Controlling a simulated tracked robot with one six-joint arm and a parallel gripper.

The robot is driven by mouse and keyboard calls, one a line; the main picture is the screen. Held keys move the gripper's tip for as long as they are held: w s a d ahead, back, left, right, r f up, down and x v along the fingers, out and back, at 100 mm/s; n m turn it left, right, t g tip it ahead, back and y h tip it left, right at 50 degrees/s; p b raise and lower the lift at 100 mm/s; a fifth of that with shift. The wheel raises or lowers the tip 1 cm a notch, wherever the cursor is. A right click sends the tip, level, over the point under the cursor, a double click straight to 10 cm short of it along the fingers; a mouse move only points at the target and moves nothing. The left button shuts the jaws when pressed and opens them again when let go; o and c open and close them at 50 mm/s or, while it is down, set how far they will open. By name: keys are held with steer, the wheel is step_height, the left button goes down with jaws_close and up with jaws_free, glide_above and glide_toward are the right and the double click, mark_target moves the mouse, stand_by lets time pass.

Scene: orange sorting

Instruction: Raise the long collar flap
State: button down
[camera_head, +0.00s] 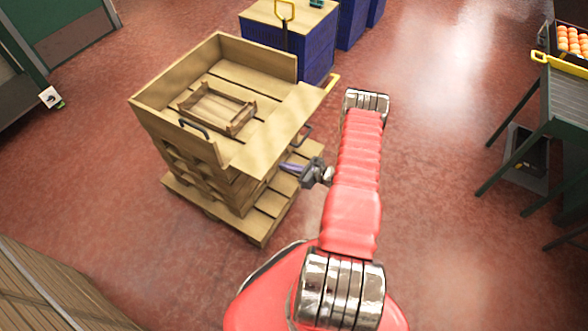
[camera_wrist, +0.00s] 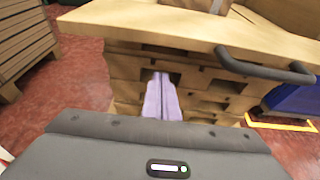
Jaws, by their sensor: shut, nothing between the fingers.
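The wooden collar box stands on stacked pallets (camera_head: 265,205). Its long collar flap (camera_head: 275,128) is folded outward on the right side and lies about level, with a dark handle (camera_head: 305,134) at its outer edge. In the wrist view the flap (camera_wrist: 190,30) spans the top, its handle (camera_wrist: 265,66) at right. My gripper (camera_head: 284,167) is below the flap's outer edge, beside the stack. Its purple fingers, also in the wrist view (camera_wrist: 160,77), are together and empty. They point at the pallet stack, left of the handle and apart from it.
A small wooden crate (camera_head: 198,119) sits inside the box. A short side has another handle (camera_head: 195,129). Blue crates (camera_head: 305,55) stand behind. A grey stand (camera_head: 560,95) with a tray of oranges (camera_head: 572,42) is at right. The red floor between is clear.

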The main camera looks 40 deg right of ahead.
steer(key=shift+r, duration=2.05)
